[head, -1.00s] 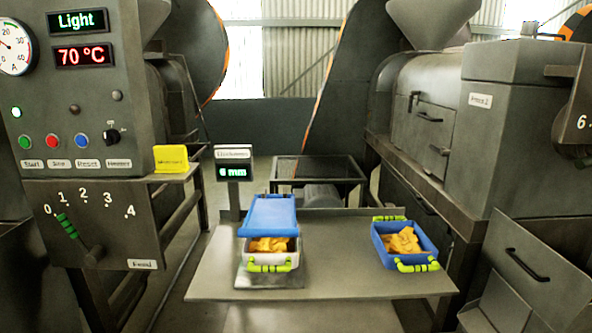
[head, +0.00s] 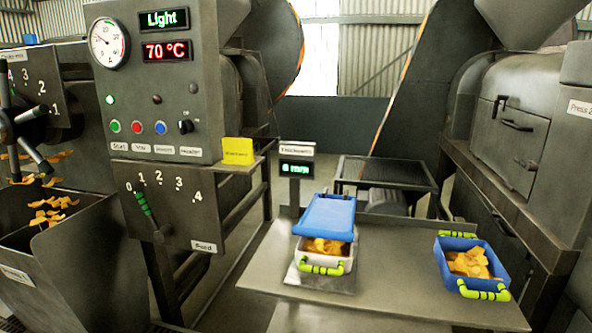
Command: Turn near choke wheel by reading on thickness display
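The near choke wheel (head: 22,130), a dark hub with spokes, is at the left edge, partly cut off. A number scale (head: 30,88) is on the plate beside it. The thickness display (head: 297,169) stands on a post behind the table and reads 6 mm in green. Yellowish flakes (head: 52,203) hang below the wheel and lie in the bin under it. Neither of my grippers is in view.
A control panel (head: 160,97) shows "Light" and 70 °C, with a green-handled feed lever (head: 147,212) below. The table (head: 400,290) holds a white box (head: 338,264) with a blue lid (head: 328,215) and a blue box (head: 452,262) of flakes. A bin (head: 75,265) stands at left.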

